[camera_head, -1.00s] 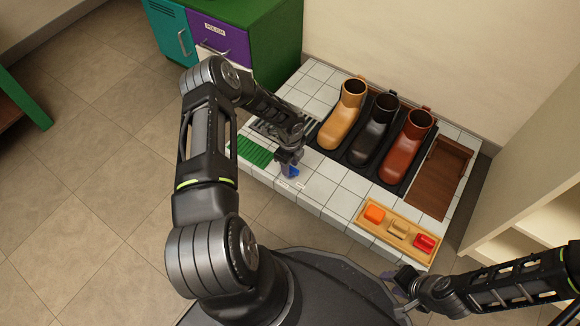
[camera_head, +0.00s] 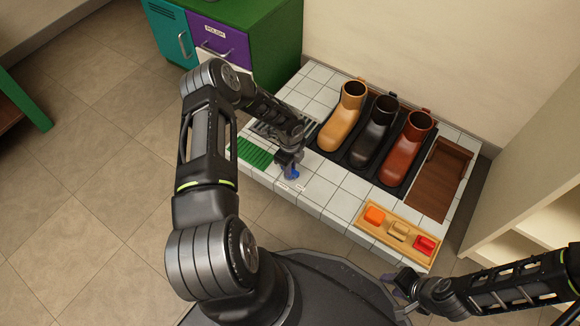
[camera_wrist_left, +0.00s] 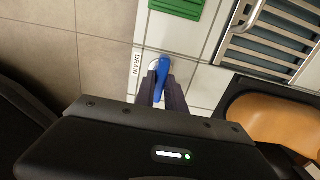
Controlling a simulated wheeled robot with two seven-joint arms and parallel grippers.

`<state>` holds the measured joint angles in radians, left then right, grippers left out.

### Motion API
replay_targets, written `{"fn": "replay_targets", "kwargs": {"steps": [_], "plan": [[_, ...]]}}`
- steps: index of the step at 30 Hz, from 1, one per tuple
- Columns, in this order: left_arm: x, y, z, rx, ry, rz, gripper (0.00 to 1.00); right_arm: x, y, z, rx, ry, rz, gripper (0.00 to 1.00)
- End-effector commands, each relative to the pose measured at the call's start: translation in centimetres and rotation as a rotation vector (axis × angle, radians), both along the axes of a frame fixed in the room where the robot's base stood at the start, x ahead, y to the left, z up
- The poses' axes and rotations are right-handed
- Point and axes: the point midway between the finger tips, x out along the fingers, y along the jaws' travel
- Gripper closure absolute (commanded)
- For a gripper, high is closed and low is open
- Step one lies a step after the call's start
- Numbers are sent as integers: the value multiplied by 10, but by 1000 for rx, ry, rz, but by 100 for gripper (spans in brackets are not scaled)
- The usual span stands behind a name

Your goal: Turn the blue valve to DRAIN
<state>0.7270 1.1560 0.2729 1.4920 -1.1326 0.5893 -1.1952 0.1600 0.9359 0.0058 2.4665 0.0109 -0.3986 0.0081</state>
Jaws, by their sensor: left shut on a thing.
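The blue valve (camera_head: 292,175) sits on the tiled platform near its front edge. In the left wrist view the blue valve handle (camera_wrist_left: 162,75) lies nearly lengthwise in the picture, beside a pale round part. The DRAIN label (camera_wrist_left: 136,65) is on the tile just left of it. My left gripper (camera_head: 291,168) is shut on the valve handle; its fingers (camera_wrist_left: 163,92) hide the handle's near end. Whether the handle points exactly at DRAIN I cannot tell. My right gripper (camera_head: 393,291) is open and empty, off the platform's front right.
A green ribbed pad (camera_head: 254,152) and a metal grate (camera_wrist_left: 270,45) lie near the valve. Tan, black and red-brown boots (camera_head: 405,148) stand on a dark tray to the right. A wooden tray (camera_head: 387,247) holds orange, tan and red pieces. A green cabinet (camera_head: 270,45) stands behind.

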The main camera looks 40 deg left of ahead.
Motion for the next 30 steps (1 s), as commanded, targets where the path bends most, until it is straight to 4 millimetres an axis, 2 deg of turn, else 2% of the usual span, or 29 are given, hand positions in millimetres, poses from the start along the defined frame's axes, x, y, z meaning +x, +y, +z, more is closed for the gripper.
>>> {"fn": "replay_targets", "kwargs": {"steps": [14,20,30], "plan": [[0,0,0,1,0,68,100,0,0,-3,0,-1,0,64],[0,0,-1,1,1,181,100,1,0,-6,-1,-3,-1,64],[1,0,-1,1,-1,476,100,2,0,-14,-1,-6,-3,64]]}}
